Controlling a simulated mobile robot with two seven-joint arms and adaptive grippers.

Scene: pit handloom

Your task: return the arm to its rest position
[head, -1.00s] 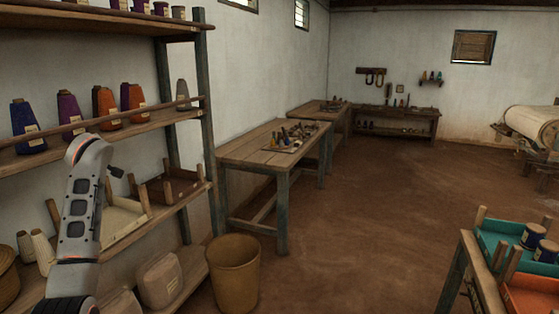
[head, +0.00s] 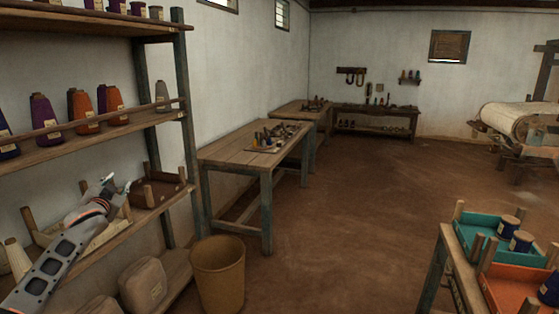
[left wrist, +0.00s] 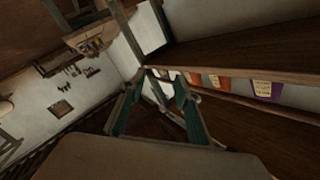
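My left arm comes in from the lower left in the head view. My left gripper (head: 118,183) is in front of the shelf rack (head: 155,116), near its middle board with the trays. Its two fingertips are apart, with nothing seen between them. In the left wrist view the fingers (left wrist: 160,90) also stand apart and empty, with shelf boards and cones beyond them. I cannot tell whether the gripper touches the shelf. My right gripper is not in view.
Purple and orange thread cones (head: 80,110) stand on the upper shelf. A brown tray (head: 160,192) lies right of the gripper. A bin (head: 218,275) stands on the floor, with a workbench (head: 230,152) behind it. Teal (head: 478,222) and orange trays are at lower right. The middle floor is clear.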

